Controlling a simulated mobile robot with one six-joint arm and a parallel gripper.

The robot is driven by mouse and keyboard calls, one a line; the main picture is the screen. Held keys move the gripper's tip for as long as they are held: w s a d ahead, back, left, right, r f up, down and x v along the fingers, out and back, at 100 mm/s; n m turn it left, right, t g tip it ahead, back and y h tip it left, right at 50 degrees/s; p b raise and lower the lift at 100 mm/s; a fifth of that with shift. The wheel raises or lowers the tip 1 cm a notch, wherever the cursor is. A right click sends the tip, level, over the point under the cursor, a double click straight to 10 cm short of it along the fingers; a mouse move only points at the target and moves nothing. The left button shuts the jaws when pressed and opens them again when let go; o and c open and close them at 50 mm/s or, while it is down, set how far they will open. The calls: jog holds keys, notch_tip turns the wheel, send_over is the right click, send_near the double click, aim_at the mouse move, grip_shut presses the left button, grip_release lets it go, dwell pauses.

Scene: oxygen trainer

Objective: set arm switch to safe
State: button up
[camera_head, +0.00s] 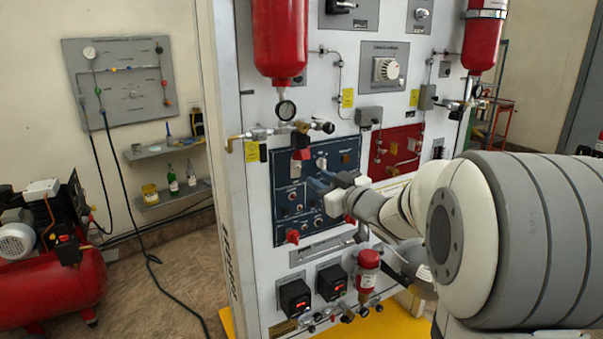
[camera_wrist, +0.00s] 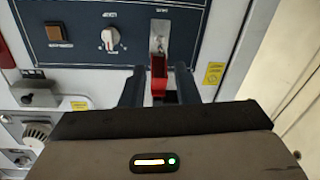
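The switch that looks like the arm switch (camera_wrist: 159,40) sits on a small metal plate at the edge of the blue panel. A red cover or lever (camera_wrist: 158,68) stands out from beside the plate. In the head view, the red part (camera_head: 300,150) is at the panel's upper left. My gripper (camera_wrist: 158,78) is open, with one dark finger on each side of the red part and gaps visible between them. In the head view my gripper (camera_head: 317,184) is in front of the blue panel (camera_head: 285,215), hiding part of it. The labels are too small to read.
A gauge (camera_head: 285,109) with brass fittings is just above the red part. A red cylinder (camera_head: 280,40) hangs higher.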

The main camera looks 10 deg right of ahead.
aim_at(299, 167)
jog(key=x, duration=0.7)
jog(key=shift+w+a, duration=0.1)
jog(key=shift+w, duration=0.05)
